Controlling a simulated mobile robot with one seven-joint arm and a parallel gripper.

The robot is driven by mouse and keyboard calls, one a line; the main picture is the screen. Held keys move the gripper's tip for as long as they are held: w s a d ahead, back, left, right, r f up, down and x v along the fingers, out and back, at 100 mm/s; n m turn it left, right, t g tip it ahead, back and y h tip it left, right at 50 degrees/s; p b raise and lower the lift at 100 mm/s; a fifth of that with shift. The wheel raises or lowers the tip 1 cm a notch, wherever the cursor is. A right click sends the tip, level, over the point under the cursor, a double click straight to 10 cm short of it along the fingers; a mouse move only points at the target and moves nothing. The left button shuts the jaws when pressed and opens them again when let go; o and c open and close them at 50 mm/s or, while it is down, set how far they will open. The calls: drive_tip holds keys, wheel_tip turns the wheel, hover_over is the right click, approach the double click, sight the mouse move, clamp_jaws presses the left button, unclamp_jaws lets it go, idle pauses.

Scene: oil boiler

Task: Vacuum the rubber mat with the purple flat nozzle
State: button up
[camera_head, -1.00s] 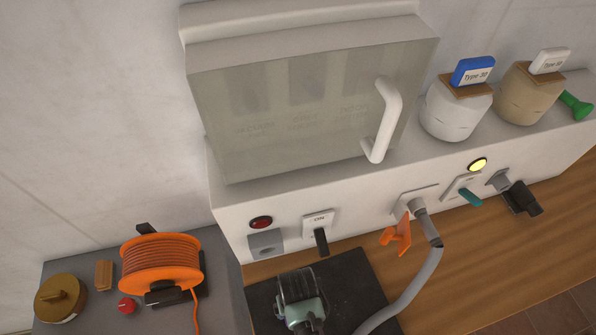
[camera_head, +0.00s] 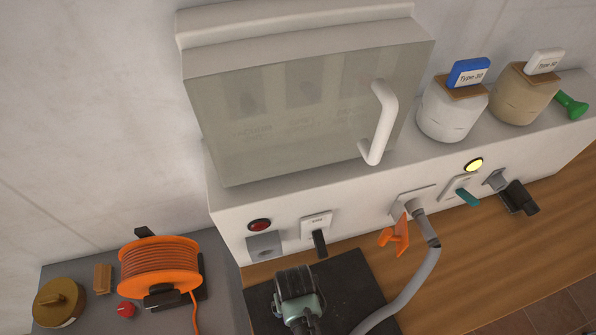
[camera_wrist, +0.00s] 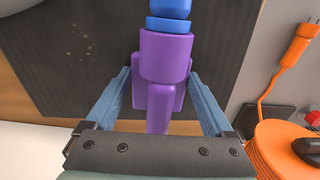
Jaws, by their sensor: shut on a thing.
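The purple nozzle (camera_wrist: 165,55) is between the fingers of my gripper (camera_wrist: 158,95) in the wrist view, and the gripper is shut on it. A blue piece (camera_wrist: 169,22) joins its far end. The dark rubber mat (camera_wrist: 100,75) lies behind the nozzle, with a few pale brown specks (camera_wrist: 82,40) at its upper left. I cannot tell whether the nozzle touches the mat. In the head view the mat (camera_head: 345,285) lies on the wooden surface, partly covered by my wrist (camera_head: 298,300), which hides the nozzle and fingertips.
A grey hose (camera_head: 415,285) runs from the white cabinet's socket down beside the mat, near an orange piece (camera_head: 394,238). An orange cable reel (camera_head: 160,268) stands on a grey box at left. A black lever (camera_head: 320,243) juts out above the mat. Wood at right is clear.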

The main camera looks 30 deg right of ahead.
drive_tip(key=shift+w, duration=0.25)
drive_tip(key=shift+s+a+r+p, duration=0.1)
drive_tip(key=shift+s+r+p, duration=0.1)
drive_tip(key=shift+s+p, duration=0.5)
drive_tip(key=shift+s+a+f, duration=0.1)
drive_tip(key=shift+s+f, duration=0.05)
drive_tip(key=shift+s, duration=0.3)
drive_tip(key=shift+w+d+b, duration=0.2)
drive_tip(key=shift+w+b, duration=0.3)
drive_tip(key=shift+w, duration=0.6)
drive_tip(key=shift+s+a+p, duration=0.2)
drive_tip(key=shift+s+p, duration=0.65)
drive_tip(key=shift+s, duration=0.35)
drive_tip(key=shift+w+f, duration=0.15)
drive_tip(key=shift+w, duration=0.3)
drive_tip(key=shift+w+d, duration=0.1)
drive_tip(key=shift+w, duration=0.1)
drive_tip(key=shift+c, duration=0.8)
drive_tip(key=shift+d, duration=0.1)
